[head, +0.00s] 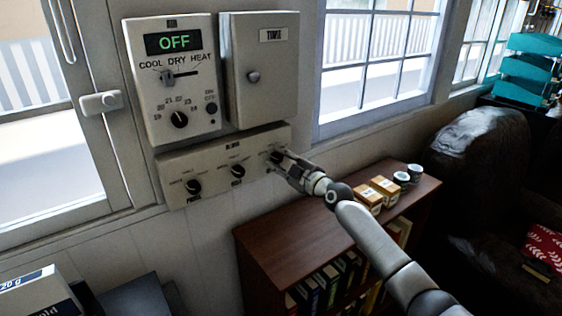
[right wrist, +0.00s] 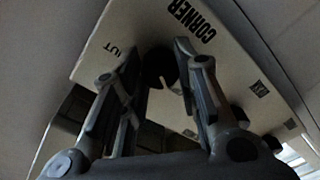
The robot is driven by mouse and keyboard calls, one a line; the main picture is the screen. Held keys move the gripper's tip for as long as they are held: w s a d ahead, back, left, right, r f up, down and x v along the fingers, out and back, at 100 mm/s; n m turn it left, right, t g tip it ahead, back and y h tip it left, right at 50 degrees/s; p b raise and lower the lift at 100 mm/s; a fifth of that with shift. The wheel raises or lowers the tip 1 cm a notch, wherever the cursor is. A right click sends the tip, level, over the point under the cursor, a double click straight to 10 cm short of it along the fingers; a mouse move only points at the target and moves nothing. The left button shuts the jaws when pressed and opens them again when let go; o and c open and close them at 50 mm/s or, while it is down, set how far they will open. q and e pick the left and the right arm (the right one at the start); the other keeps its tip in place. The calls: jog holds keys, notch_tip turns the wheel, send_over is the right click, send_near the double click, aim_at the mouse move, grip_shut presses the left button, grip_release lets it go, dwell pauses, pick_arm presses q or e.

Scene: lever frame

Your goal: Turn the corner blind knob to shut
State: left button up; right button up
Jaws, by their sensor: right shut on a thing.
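The blinds panel (head: 217,172) is a beige box on the wall with a row of three black knobs. The corner knob (head: 277,157) is the rightmost one in the head view, partly hidden by my right gripper (head: 284,160). In the right wrist view the black corner knob (right wrist: 158,66) sits between the two fingers of my right gripper (right wrist: 165,75), under the printed word CORNER. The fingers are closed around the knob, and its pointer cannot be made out. My left gripper is not in view.
Left of it are the front knob (head: 193,187) and the middle knob (head: 238,171). Above are a thermostat box (head: 190,105) reading OFF and a grey box (head: 275,95) labelled TIME. A brown bookshelf (head: 300,235) with small boxes and cans stands below right.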

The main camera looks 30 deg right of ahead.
jog(key=shift+f+m+b, duration=0.2)
jog(key=shift+m+b, duration=0.65)
jog(key=shift+m, duration=0.15)
jog(key=m+b, duration=0.1)
jog(key=m, duration=0.1)
jog(key=shift+m, duration=0.3)
jog(key=m+b, duration=0.1)
jog(key=m, duration=0.2)
jog(key=shift+t, duration=0.3)
jog(key=m, duration=0.2)
jog(key=shift+m, duration=0.4)
jog(key=m, duration=0.2)
jog(key=shift+m+h, duration=0.3)
jog(key=shift+m, duration=0.1)
jog(key=m+p, duration=0.1)
jog(key=m, duration=0.2)
jog(key=shift+r+m, duration=0.1)
jog(key=shift+m, duration=0.3)
jog(key=m+p, duration=0.1)
jog(key=m, duration=0.2)
jog(key=shift+m, duration=0.3)
jog(key=shift+m+h+p, duration=0.3)
jog(key=shift+m+p, duration=0.6)
jog(key=shift+m, duration=1.1)
